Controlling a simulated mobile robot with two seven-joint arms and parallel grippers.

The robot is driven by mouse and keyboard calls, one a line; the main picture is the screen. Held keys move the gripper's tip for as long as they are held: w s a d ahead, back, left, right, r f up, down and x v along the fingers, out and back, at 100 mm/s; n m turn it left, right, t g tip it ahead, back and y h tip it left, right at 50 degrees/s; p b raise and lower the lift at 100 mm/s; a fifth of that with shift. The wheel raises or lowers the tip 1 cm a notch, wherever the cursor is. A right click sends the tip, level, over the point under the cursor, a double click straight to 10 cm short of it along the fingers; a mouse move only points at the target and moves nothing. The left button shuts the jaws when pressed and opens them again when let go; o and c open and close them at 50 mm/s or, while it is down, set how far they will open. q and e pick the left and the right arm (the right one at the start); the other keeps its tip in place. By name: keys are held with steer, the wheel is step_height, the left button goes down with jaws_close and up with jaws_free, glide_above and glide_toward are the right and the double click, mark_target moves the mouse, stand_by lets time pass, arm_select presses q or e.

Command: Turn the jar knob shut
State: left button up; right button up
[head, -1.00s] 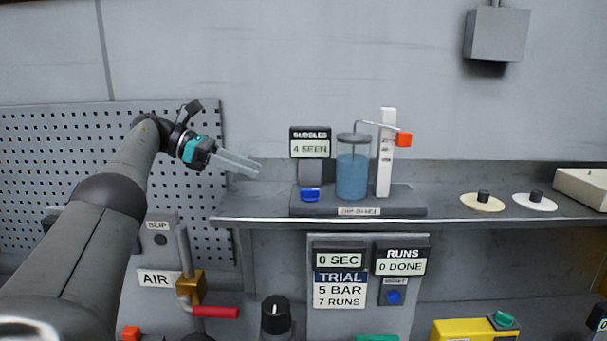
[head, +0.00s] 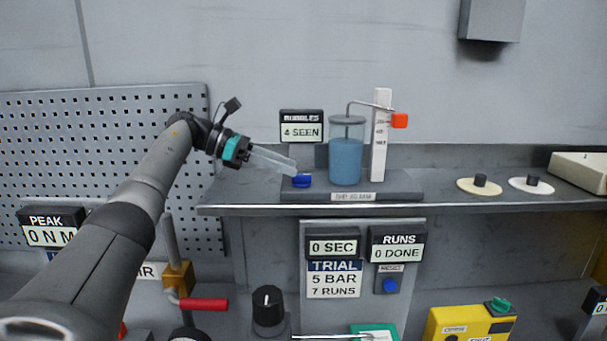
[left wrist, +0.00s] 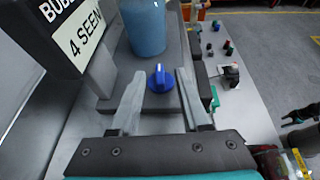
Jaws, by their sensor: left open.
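The blue knob (head: 301,181) sits at the left end of the jar's dark base (head: 405,190), on the shelf. The jar (head: 346,160) stands upright to its right and holds blue liquid. My left gripper (head: 291,166) is open, with its fingertips close by the knob in the head view. In the left wrist view the knob (left wrist: 160,78) shows a raised grip bar and lies between the spread fingers (left wrist: 160,86), with gaps on both sides. A dark shape with teal at the right edge of the left wrist view may be my right gripper; its jaws are unclear.
A display (head: 302,126) reading 4 SEEN stands behind the knob. The shelf between the base and two discs (head: 480,186) is clear.

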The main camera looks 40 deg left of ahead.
mark_target(310, 175)
arm_select(q)
steer(key=shift+p+x, duration=0.35)
steer(key=shift+x, duration=2)
steer(key=shift+w, duration=0.1)
steer(key=shift+a, duration=0.1)
jaws_close()
